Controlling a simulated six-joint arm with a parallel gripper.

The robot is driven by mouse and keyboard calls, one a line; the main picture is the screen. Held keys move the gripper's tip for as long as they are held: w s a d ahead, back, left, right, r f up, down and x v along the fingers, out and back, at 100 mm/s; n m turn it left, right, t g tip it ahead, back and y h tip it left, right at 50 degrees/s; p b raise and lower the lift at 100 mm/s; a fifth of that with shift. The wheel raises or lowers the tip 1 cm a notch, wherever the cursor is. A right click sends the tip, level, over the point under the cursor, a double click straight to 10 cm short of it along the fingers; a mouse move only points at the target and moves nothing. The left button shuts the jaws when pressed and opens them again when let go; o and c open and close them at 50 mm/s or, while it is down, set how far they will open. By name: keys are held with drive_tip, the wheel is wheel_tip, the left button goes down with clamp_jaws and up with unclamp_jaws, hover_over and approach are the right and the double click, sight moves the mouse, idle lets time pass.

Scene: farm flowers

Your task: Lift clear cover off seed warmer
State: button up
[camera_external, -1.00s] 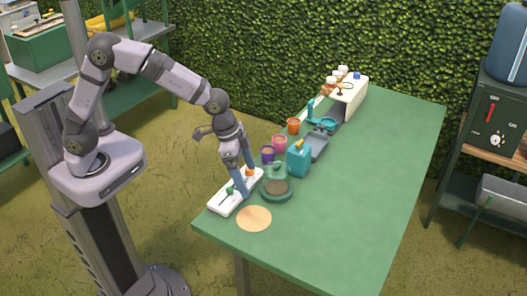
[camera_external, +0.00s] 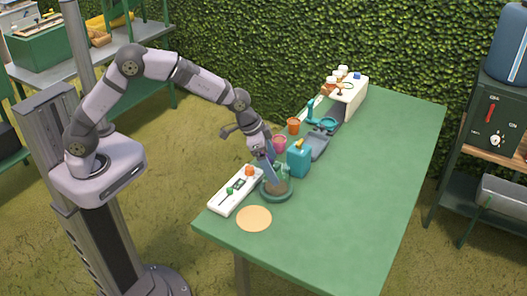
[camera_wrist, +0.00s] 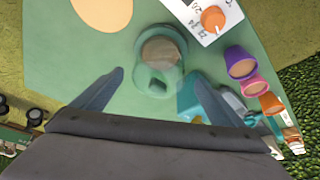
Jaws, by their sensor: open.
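The seed warmer (camera_external: 276,196) stands near the front left of the green table, a round green base with brown contents. Its clear cover (camera_external: 285,171) is a see-through dome with a green knob on top. In the wrist view the cover (camera_wrist: 160,52) is seen from above, with its knob toward my gripper. My gripper (camera_external: 272,180) is at the cover in the outside view, and its fingers partly hide it. In the wrist view my gripper (camera_wrist: 147,92) has its fingers spread wide with the cover between and ahead of them. Contact is not visible.
A white control panel (camera_external: 228,201) with an orange knob lies left of the warmer, and a tan disc (camera_external: 254,218) lies in front. A teal box (camera_external: 299,160) stands close behind right. Pink (camera_external: 279,144) and orange (camera_external: 293,126) pots stand beyond. The table's right side is clear.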

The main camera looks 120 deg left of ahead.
drive_tip(key=shift+p+x, duration=0.85)
drive_tip(key=shift+x, duration=1.65)
drive_tip(key=shift+d, duration=0.15)
drive_tip(key=c, duration=1.1)
